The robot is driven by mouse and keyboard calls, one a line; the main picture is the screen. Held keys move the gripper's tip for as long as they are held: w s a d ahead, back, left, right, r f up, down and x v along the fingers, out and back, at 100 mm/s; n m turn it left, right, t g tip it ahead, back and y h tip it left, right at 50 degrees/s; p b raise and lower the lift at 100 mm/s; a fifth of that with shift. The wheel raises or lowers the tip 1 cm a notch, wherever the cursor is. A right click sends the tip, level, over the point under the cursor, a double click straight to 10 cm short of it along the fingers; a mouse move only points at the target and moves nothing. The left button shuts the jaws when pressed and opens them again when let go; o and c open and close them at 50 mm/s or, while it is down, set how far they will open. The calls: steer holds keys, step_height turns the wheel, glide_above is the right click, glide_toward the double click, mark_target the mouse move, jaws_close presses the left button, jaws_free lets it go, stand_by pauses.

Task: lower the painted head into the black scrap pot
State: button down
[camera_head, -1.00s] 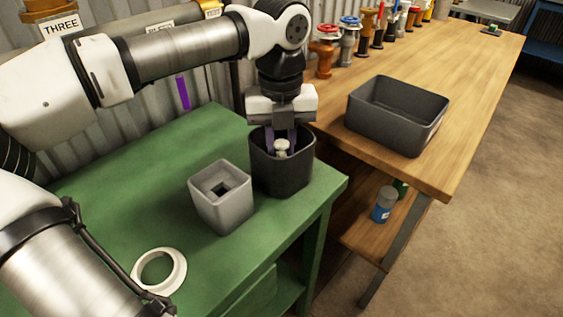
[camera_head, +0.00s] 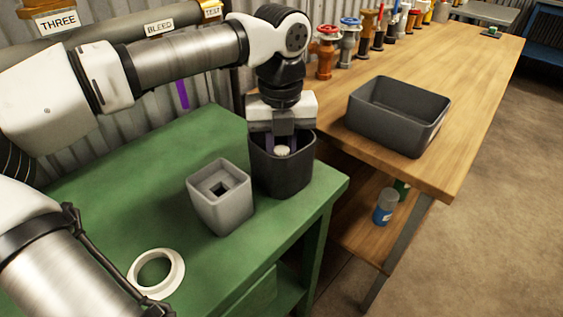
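The black scrap pot (camera_head: 283,177) stands upright on the green bench near its right edge. My gripper (camera_head: 282,146) points straight down into the pot's mouth, its fingers partly below the rim. A pale, whitish head (camera_head: 283,151) shows between the two purple-tinted fingers, inside the pot opening. The fingers sit on both sides of the head and appear to hold it. The head's lower part and the pot's floor are hidden by the pot wall.
A grey square pot (camera_head: 220,197) stands just left of the black pot. A white ring (camera_head: 157,272) lies on the green bench (camera_head: 130,180). A dark grey bin (camera_head: 398,117) and several valves (camera_head: 327,52) stand on the wooden bench (camera_head: 455,130).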

steer(key=shift+f+b, duration=0.5)
steer(key=shift+f, duration=0.15)
stand_by(0.3)
steer(key=c, duration=1.2)
jaws_free()
steer(key=shift+o, duration=0.2)
steer(key=shift+r, duration=0.1)
step_height(320, 180, up, 14)
steer(key=p, duration=1)
